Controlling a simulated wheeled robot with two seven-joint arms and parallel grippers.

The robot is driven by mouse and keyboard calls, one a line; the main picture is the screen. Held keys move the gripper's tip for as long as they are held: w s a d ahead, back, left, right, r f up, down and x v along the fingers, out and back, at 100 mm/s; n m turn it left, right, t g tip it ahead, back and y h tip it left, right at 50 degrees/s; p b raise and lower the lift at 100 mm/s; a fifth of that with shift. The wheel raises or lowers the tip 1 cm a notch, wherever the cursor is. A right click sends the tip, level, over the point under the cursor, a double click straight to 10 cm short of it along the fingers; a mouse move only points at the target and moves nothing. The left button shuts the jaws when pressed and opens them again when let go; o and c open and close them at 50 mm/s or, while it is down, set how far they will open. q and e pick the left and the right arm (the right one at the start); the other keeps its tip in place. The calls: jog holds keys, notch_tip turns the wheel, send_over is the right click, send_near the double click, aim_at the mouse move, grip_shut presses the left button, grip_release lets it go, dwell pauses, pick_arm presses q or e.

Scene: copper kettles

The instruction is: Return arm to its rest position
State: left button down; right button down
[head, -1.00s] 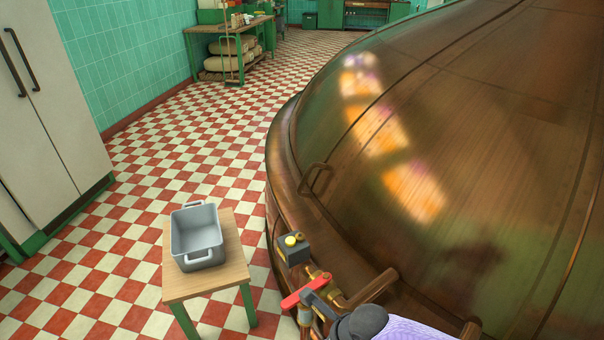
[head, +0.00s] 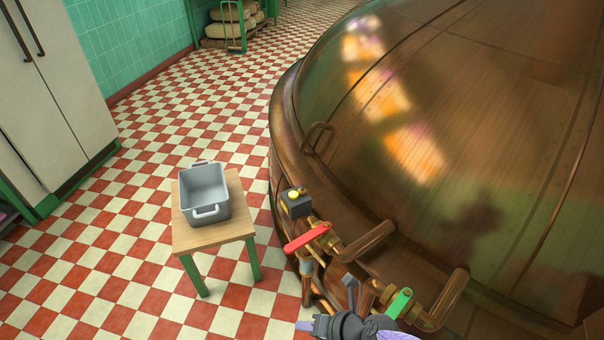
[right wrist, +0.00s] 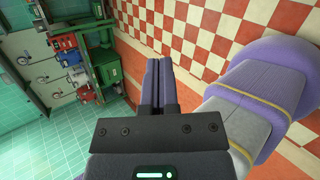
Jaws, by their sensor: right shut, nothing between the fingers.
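My right gripper (head: 310,325) shows at the bottom edge of the head view, below the copper kettle's pipes and apart from them as far as I can tell. In the right wrist view its two fingers (right wrist: 159,82) lie together, shut and empty, over the tiled floor. My purple and grey arm links fill the right of that view. My left gripper is not in the head view.
The large copper kettle (head: 440,150) fills the right side. Valves with a red handle (head: 307,236) and a green handle (head: 399,304) stick out of its rim. A small table (head: 229,234) holds a grey bin (head: 206,192). Checkered floor is free at left.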

jog(key=s+d+f+m+t+h, duration=0.5)
jog(key=d+f+m, duration=0.4)
jog(key=m, duration=0.8)
jog(key=s+d+f+m+g+h, duration=0.1)
jog(key=s+d+f+m+g, duration=0.1)
jog(key=s+m, duration=0.3)
jog(key=s+d+f+m+g+h, duration=0.2)
jog(key=s+m, duration=0.3)
jog(key=s, duration=0.7)
jog(key=s+d+f+m+g+h, duration=0.1)
jog(key=s+d+f+m+g, duration=0.3)
jog(key=s, duration=0.5)
jog(key=shift+f+m+h+b, duration=0.25)
jog(key=shift+m+h+b, duration=0.1)
jog(key=shift+m, duration=0.25)
